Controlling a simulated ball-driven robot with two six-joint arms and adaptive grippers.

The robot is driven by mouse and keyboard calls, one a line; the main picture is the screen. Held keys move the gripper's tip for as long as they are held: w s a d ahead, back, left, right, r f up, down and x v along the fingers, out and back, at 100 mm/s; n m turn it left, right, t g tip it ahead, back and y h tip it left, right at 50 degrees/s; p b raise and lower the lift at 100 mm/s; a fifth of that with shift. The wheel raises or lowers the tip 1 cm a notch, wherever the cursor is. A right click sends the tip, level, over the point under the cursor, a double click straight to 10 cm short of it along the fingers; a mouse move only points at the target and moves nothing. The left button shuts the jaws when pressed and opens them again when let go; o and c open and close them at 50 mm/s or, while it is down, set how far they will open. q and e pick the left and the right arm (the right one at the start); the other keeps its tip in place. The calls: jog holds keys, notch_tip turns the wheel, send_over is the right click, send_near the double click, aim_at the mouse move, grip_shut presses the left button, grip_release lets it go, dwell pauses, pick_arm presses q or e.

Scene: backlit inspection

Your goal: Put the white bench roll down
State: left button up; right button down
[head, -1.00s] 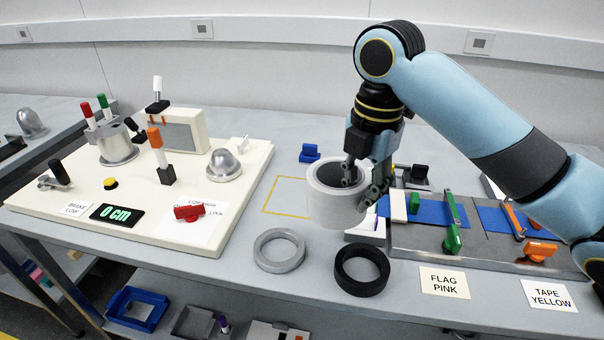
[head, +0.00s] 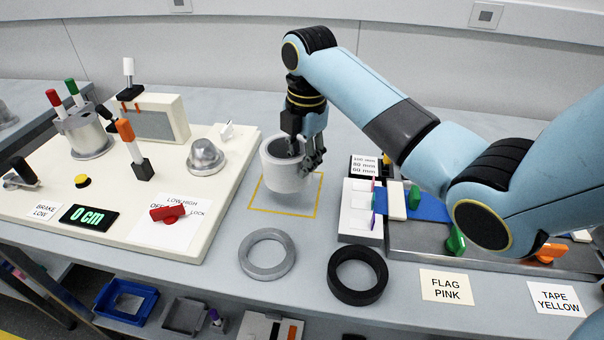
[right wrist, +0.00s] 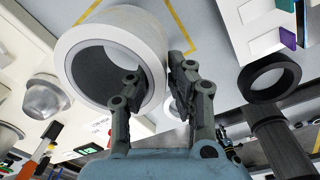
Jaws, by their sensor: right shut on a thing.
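The white bench roll (head: 284,181) is a thick hollow ring with a grey inside. My right gripper (head: 308,160) is shut on its wall at the right side. In the right wrist view, one finger of the gripper (right wrist: 160,80) is inside the bore and the other outside the white roll (right wrist: 152,48). The roll is roughly upright over the back part of a yellow outlined square (head: 262,208) on the bench. A soft shadow lies below it, and it looks a little above the surface. My left gripper is not in view.
A grey ring (head: 267,272) and a black ring (head: 333,284) lie in front of the square. The cream control panel (head: 232,195) is close on the left. A white block rack (head: 361,232) stands on the right. The square's front part is clear.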

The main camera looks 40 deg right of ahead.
aim_at(302, 187)
jog(key=shift+w+f, duration=0.1)
jog(key=shift+f, duration=0.2)
notch_tip(302, 187, down, 2)
jog(key=shift+f, duration=0.7)
jog(key=c, duration=1.2)
grip_release()
jog(key=r, duration=1.2)
jog(key=shift+s+d, duration=0.1)
jog(key=shift+s, duration=0.3)
